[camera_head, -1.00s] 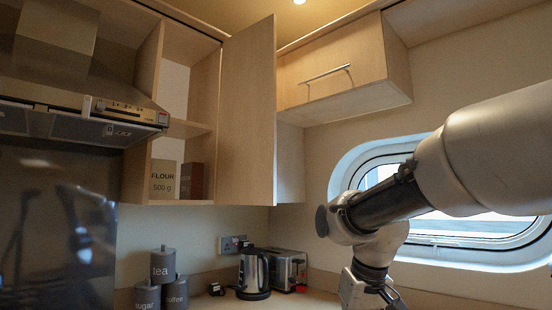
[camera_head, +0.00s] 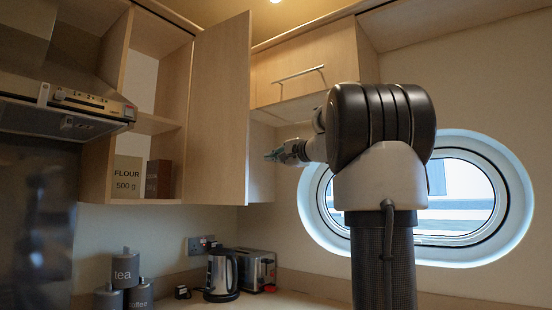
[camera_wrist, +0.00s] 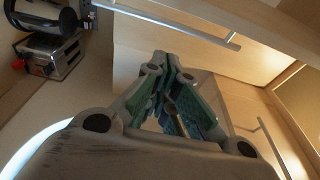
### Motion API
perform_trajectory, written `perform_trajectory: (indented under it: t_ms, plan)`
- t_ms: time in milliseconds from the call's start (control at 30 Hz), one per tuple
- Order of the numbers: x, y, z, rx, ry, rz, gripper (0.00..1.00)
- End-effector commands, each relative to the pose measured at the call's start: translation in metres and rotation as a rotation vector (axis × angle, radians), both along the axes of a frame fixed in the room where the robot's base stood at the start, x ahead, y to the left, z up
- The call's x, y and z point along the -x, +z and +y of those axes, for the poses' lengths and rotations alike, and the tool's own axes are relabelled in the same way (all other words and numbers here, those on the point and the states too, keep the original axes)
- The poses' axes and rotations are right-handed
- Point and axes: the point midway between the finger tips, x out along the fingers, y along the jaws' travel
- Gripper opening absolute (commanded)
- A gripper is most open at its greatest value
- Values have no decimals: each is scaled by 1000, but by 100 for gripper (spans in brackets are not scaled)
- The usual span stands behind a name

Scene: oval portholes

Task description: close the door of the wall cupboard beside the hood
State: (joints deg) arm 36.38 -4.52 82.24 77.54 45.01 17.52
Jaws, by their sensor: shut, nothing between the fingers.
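The wall cupboard (camera_head: 120,165) beside the hood is open, and its shelves show. Its pale wooden door (camera_head: 220,115) stands swung outward, with a gap to the cupboard's left side. My gripper (camera_head: 272,155) is just right of the door's free edge in the head view, at the height of its lower half. I cannot tell whether it touches the door. In the wrist view my gripper (camera_wrist: 172,62) has its fingertips together, with nothing between them. A pale panel with a bar handle (camera_wrist: 165,22) shows past the fingers; I cannot tell which door it belongs to.
The hood (camera_head: 60,100) is at the left. A flip-up cupboard (camera_head: 300,62) with a bar handle is behind my arm. Flour and a brown box stand inside the open cupboard. Canisters, a kettle (camera_head: 221,275) and a toaster (camera_head: 258,268) stand below. An oval porthole (camera_head: 460,200) is at the right.

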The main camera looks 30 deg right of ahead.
Motion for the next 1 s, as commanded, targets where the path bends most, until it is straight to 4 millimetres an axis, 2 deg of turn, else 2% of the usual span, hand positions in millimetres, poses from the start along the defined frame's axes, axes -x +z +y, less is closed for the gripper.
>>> perform_trajectory:
  t_ms: [100,267,400,533,1000]
  plan:
    - [-28,-1,5,-1,4,1,0]
    - [-61,-1,9,0,3,1,0]
    - [-50,1,28,2,1,0,0]
    - [-45,0,39,1,1,1,0]
    - [-42,0,44,2,0,1,0]
